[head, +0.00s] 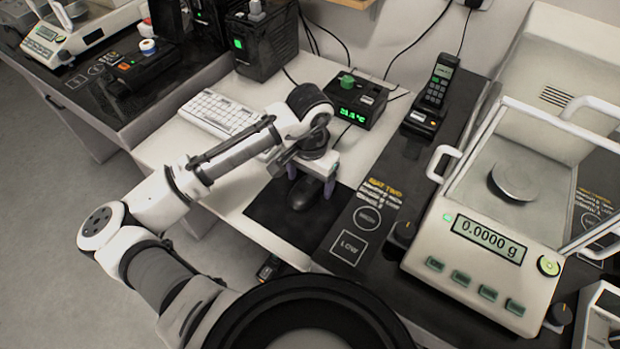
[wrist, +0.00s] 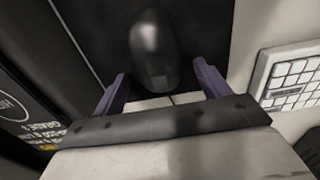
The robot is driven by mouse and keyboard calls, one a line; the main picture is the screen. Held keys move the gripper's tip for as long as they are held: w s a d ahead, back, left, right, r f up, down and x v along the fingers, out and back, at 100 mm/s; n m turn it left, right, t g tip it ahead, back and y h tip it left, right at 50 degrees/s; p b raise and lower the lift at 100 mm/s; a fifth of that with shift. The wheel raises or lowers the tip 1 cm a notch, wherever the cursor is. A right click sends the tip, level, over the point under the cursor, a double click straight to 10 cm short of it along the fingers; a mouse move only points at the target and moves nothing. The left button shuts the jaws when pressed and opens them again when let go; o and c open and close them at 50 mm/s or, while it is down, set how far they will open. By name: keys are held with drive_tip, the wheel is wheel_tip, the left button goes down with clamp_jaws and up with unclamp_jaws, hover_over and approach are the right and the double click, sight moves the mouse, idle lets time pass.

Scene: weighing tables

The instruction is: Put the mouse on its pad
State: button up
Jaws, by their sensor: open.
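The black mouse (head: 302,194) lies within the outline of the dark mouse pad (head: 268,213), close to the pad's far edge. In the wrist view the mouse (wrist: 152,45) is upright on the dark pad (wrist: 207,30), its near end close to the pad's edge. My gripper (head: 311,181) is over the far end of the mouse, pointing down. The gripper partly hides the mouse in the head view.
A white keyboard (head: 217,112) lies behind my arm. A small box with a green display (head: 357,100) and a phone in its cradle (head: 435,87) stand behind. A balance (head: 487,240) stands on the dark table at right. The pad's front left part is bare.

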sight(310, 180)
wheel_tip(310, 180, up, 12)
drive_tip(key=shift+f, duration=0.15)
